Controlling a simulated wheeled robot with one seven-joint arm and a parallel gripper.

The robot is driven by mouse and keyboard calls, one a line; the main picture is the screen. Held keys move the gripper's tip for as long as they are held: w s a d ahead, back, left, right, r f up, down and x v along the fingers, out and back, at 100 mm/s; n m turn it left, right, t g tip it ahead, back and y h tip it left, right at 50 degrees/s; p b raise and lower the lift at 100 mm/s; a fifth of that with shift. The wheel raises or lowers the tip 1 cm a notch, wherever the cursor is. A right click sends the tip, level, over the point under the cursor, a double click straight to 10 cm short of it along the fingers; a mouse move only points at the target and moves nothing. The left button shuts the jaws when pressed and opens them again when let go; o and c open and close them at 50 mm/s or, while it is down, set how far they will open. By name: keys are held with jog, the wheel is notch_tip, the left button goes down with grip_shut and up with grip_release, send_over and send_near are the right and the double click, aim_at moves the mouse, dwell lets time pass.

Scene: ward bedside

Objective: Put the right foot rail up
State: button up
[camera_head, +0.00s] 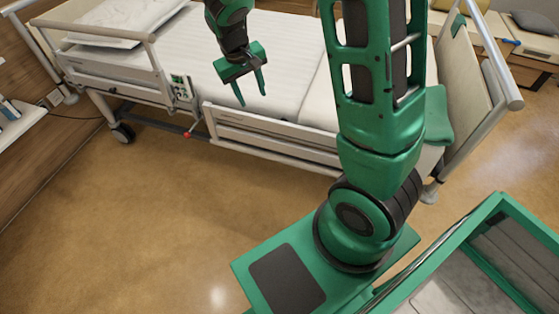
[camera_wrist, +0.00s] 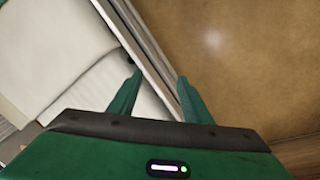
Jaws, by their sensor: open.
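The right foot rail (camera_head: 270,138) is a pale bar assembly along the near side of the bed, toward the foot end. It hangs low, with its top at or below the mattress edge. My gripper (camera_head: 251,97) is open and empty, fingers pointing down, above the near mattress edge over the rail's left half. In the wrist view, the pale rail (camera_wrist: 150,50) runs diagonally between the two open fingertips of my gripper (camera_wrist: 159,76). No contact shows, and I cannot tell the exact height of the fingers over the rail.
The near head rail (camera_head: 110,35) stands raised at the left, with a control panel (camera_head: 182,88) by its end. The footboard (camera_head: 470,95) is at the right. The white mattress (camera_head: 285,60) lies behind my gripper. Brown floor (camera_head: 130,220) in front of the bed is clear.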

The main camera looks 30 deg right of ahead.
jog(key=w+f+g+h, duration=0.1)
jog(key=w+f+h, duration=0.3)
jog(key=f, duration=0.9)
jog(key=n+t+h, duration=0.4)
jog(key=n+h, duration=0.1)
jog(key=h, duration=0.4)
send_near(280, 159)
jog(key=f, duration=0.1)
jog(key=x, duration=1.1)
jog(key=shift+w+a+f, duration=0.1)
jog(key=shift+w+f, duration=0.1)
jog(key=shift+w, duration=0.15)
jog(key=shift+c, duration=0.4)
